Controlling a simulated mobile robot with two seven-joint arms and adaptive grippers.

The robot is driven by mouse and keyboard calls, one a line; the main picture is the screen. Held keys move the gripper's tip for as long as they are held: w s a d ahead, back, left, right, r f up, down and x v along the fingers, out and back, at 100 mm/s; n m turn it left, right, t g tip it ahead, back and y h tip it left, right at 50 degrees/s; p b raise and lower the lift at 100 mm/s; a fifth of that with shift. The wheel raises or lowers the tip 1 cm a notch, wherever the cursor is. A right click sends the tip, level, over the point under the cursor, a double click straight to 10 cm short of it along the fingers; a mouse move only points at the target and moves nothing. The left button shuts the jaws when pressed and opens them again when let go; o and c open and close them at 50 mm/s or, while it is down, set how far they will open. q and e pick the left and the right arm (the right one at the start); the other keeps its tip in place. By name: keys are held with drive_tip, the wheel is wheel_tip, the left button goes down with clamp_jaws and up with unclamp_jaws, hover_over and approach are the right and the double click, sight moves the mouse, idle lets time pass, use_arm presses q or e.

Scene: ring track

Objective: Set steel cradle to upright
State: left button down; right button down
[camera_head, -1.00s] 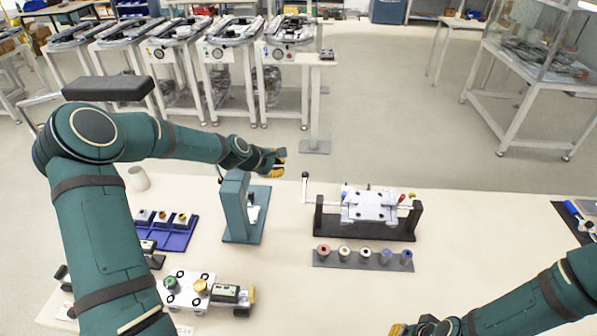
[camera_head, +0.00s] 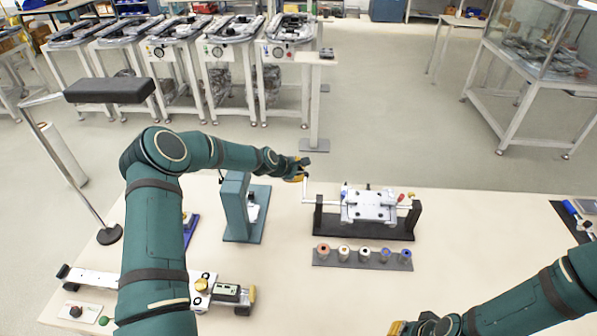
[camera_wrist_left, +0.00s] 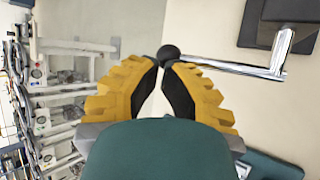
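The steel cradle (camera_head: 369,207) is a silvery plate held between the black uprights of a stand (camera_head: 326,224). Its broad face shows from above and it looks roughly level. A crank (camera_head: 304,197) sticks out on its left; in the left wrist view the crank arm (camera_wrist_left: 235,67) is a silver bar ending in a black knob (camera_wrist_left: 168,52). My left gripper (camera_head: 302,168) is at the crank's upper end. In the wrist view its yellow fingertips (camera_wrist_left: 164,68) come together on both sides of the knob. My right gripper (camera_head: 425,326) is at the bottom edge, mostly cut off.
A rack of several coloured-ring spools (camera_head: 325,258) stands in front of the cradle. A teal press-like stand (camera_head: 236,208) is left of it, close under my left forearm. A white rail fixture (camera_head: 95,278) lies front left.

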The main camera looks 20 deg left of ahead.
use_arm(q)
drive_tip(key=shift+f, duration=0.1)
use_arm(e)
drive_tip(key=shift+f+b, duration=1.25)
drive_tip(key=shift+f, duration=0.15)
use_arm(q)
drive_tip(key=f+g, duration=0.1)
drive_tip(key=w+f+g, duration=0.1)
drive_tip(key=f, duration=0.1)
drive_tip(key=shift+w+a+f+n+g+h, duration=0.1)
drive_tip(key=shift+w+a+n+g+h, duration=0.1)
drive_tip(key=shift+n+g+h, duration=0.15)
use_arm(e)
drive_tip(key=shift+r, duration=0.1)
